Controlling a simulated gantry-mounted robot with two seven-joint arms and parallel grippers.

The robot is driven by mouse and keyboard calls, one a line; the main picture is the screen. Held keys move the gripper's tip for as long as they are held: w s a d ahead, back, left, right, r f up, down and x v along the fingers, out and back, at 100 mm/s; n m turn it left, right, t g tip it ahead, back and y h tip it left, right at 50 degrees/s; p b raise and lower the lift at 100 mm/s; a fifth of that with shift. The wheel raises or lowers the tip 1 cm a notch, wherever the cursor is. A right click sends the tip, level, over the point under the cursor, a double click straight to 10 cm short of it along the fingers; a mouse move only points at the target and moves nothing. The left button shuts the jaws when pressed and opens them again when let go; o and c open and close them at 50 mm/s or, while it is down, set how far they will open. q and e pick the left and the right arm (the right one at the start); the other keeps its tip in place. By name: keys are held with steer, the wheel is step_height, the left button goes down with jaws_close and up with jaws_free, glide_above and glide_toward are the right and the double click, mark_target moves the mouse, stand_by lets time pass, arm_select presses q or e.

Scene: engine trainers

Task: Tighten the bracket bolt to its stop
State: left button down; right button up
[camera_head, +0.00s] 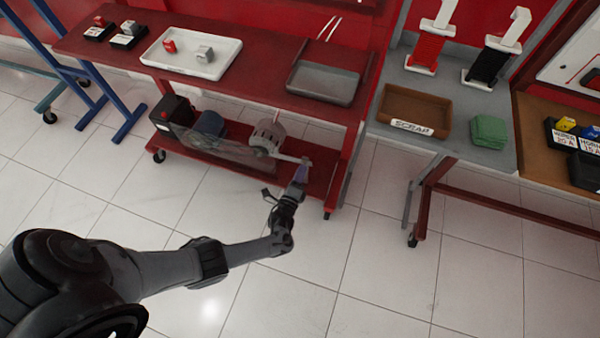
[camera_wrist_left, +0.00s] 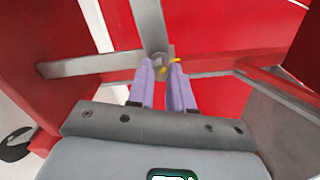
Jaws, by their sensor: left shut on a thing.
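My left gripper (camera_head: 301,174) is at the right end of the red cart's lower shelf, by the tip of a grey bracket arm (camera_head: 288,157). The arm reaches out from a grey rounded unit (camera_head: 267,137). In the left wrist view its purple fingers (camera_wrist_left: 162,74) are close together on the bracket bolt (camera_wrist_left: 160,66), a small grey round part with yellow marks beside it. Grey bars (camera_wrist_left: 95,65) meet at the bolt. The fingers partly hide the bolt, and its thread cannot be seen. My right gripper is not in view.
The red cart (camera_head: 215,82) carries a white tray (camera_head: 165,62) and a grey tray (camera_head: 335,88) on top. Black and blue items (camera_head: 172,115) stand on its lower shelf. A grey bench with a brown scrap bin (camera_head: 393,108) stands right. The tiled floor in front is clear.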

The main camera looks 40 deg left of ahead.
arm_select(q)
steer(key=shift+m, duration=4.1)
steer(key=c, duration=1)
jaws_free()
